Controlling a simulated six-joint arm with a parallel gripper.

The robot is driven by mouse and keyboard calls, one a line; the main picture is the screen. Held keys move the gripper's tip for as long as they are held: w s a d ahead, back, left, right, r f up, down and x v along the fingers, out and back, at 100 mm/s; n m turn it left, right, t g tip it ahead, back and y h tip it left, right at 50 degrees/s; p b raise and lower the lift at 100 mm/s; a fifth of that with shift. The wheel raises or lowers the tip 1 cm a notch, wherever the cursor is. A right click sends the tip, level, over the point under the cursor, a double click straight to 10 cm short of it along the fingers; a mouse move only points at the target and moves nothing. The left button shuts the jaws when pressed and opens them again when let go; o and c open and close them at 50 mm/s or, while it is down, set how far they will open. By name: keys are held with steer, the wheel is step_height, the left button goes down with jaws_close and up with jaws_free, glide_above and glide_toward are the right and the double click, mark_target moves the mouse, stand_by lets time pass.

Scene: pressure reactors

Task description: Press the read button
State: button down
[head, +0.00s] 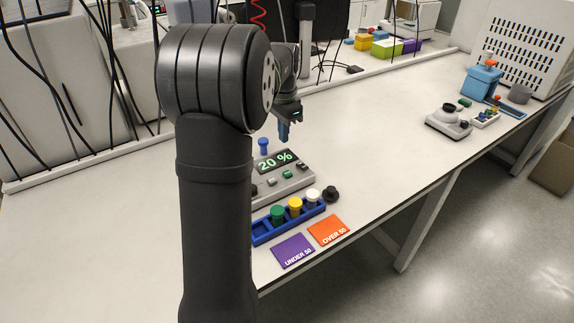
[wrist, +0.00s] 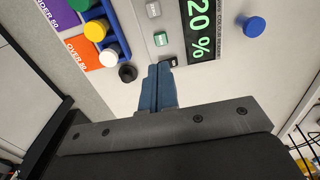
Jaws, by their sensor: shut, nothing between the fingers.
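A grey reader device (head: 290,187) stands on the bench, its dark display (head: 275,163) showing "20 %" in green. It also shows in the wrist view (wrist: 178,18). A dark button (wrist: 172,61) lies near the display's end, partly covered by my fingertips. I cannot read which is the read button. My gripper (head: 284,136) is shut and empty, blue fingers pointing down above the device's far end; contact cannot be told. Its fingertips (wrist: 159,68) also show in the wrist view.
A blue peg (head: 263,146) stands behind the device. In front, a blue rack (head: 262,232) holds green, yellow and white pegs; a black peg (head: 331,194) is beside it. Purple (head: 293,250) and orange (head: 328,231) cards lie at the front edge.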

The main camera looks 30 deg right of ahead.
mark_target(288, 174)
steer(key=shift+s+d+r, duration=0.15)
steer(key=shift+d+r, duration=0.45)
steer(key=shift+r, duration=0.15)
step_height(288, 174, down, 14)
steer(key=shift+f, duration=0.1)
stand_by(0.4)
steer(key=shift+s+a+f, duration=0.1)
steer(key=shift+s+f, duration=0.05)
steer(key=shift+f, duration=0.95)
step_height(288, 174, up, 15)
steer(key=shift+w, duration=0.2)
